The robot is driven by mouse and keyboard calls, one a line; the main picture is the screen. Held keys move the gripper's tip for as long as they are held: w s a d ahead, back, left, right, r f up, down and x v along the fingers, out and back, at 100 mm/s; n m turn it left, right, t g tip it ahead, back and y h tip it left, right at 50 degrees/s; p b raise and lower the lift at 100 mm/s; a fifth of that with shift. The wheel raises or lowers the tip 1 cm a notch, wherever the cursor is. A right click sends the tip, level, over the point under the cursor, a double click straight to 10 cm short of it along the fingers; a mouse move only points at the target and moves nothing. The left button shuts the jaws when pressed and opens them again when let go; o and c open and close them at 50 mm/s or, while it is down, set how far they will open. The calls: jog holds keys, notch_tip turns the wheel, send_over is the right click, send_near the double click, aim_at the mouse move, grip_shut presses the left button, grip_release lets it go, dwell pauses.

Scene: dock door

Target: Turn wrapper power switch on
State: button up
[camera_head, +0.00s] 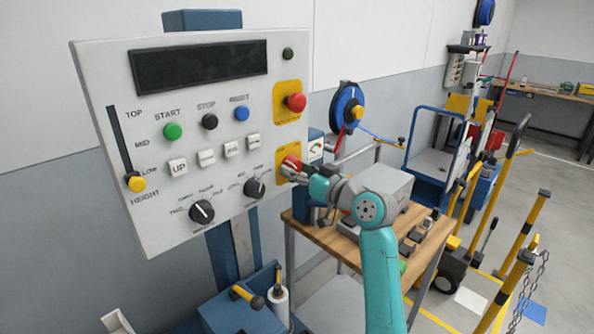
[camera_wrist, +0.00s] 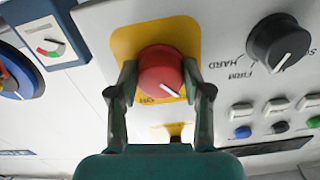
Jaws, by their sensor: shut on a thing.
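The power switch is a red round knob (camera_wrist: 161,72) on a yellow plate (camera_wrist: 130,42) at the panel's lower right corner. It carries a short white pointer mark, which points to the lower right in the wrist view. A small label on the plate below the knob is hard to read. My gripper (camera_wrist: 160,88) has one finger on each side of the knob and is shut on it. In the head view my gripper (camera_head: 290,172) reaches the knob from the right and partly covers it and its plate. The grey-white control panel (camera_head: 140,90) faces me.
A red emergency button (camera_head: 296,102) sits above the switch on another yellow plate. A black firmness knob (camera_head: 255,188) is close on the left. A wooden bench (camera_head: 325,236) with tools stands below my arm. A blue reel (camera_head: 347,103) hangs on the wall behind.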

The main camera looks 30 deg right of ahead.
jog(key=m, duration=0.4)
jog(key=shift+r, duration=0.1)
jog(key=m, duration=0.4)
jog(key=shift+a, duration=0.1)
jog(key=m, duration=0.4)
jog(key=shift+m, duration=0.3)
jog(key=shift+r+m, duration=0.1)
jog(key=shift+m, duration=1.7)
jog(key=o, duration=1.2)
jog(key=shift+c, duration=0.2)
